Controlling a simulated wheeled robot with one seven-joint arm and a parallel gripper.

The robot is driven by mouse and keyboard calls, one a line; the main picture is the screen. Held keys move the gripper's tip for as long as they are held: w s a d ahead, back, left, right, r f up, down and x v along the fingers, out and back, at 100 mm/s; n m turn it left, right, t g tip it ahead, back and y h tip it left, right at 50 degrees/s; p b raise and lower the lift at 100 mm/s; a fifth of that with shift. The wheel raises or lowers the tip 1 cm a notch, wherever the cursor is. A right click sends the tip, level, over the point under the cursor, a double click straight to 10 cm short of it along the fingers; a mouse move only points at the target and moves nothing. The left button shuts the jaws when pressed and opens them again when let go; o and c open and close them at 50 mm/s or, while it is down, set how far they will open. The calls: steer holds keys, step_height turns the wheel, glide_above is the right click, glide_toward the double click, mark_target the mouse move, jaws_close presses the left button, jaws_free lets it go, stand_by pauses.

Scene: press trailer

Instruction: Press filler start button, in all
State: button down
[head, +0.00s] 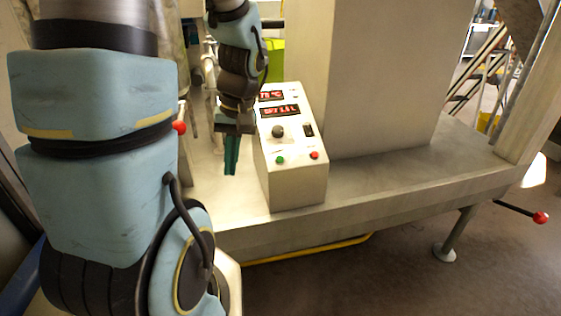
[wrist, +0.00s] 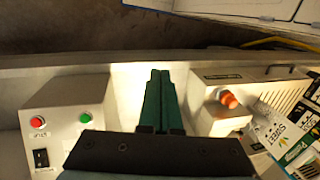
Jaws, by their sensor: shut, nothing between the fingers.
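A pale control box (head: 292,180) stands on the metal bench, with a green button (head: 280,160) and a red button (head: 314,155) on its sloped face. Two red digital displays, a dark knob and a black switch are above them. In the wrist view the box is at the left, with the green button (wrist: 86,116) nearer my gripper than the red one (wrist: 38,121). The button labels are too small to read surely. My gripper (head: 231,172) points down, shut and empty, left of the box in the head view. Its teal fingers (wrist: 160,74) are apart from the green button.
The metal bench (head: 400,172) is bare right of the box, beside a large pale column (head: 385,80). In the wrist view, another pale unit with an orange-red knob (wrist: 228,99) and printed cartons (wrist: 280,135) are right of my fingers. A red-tipped lever (head: 540,217) sticks out below the bench.

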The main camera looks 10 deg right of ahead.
mark_target(280, 159)
steer(key=w+d+n+t+y, duration=0.3)
steer(key=w+d+y, duration=0.1)
steer(key=d, duration=0.3)
steer(key=w+d+n+t+y+b, duration=0.1)
steer(key=w+d+n+t+y, duration=0.3)
steer(key=d, duration=0.3)
steer(key=shift+w+d+t+b, duration=0.3)
steer(key=shift+w+d, duration=0.1)
steer(key=shift+w, duration=0.45)
steer(key=w+f+b, duration=0.4)
steer(key=f, duration=0.4)
steer(key=shift+a, duration=0.3)
steer(key=shift+r, duration=0.1)
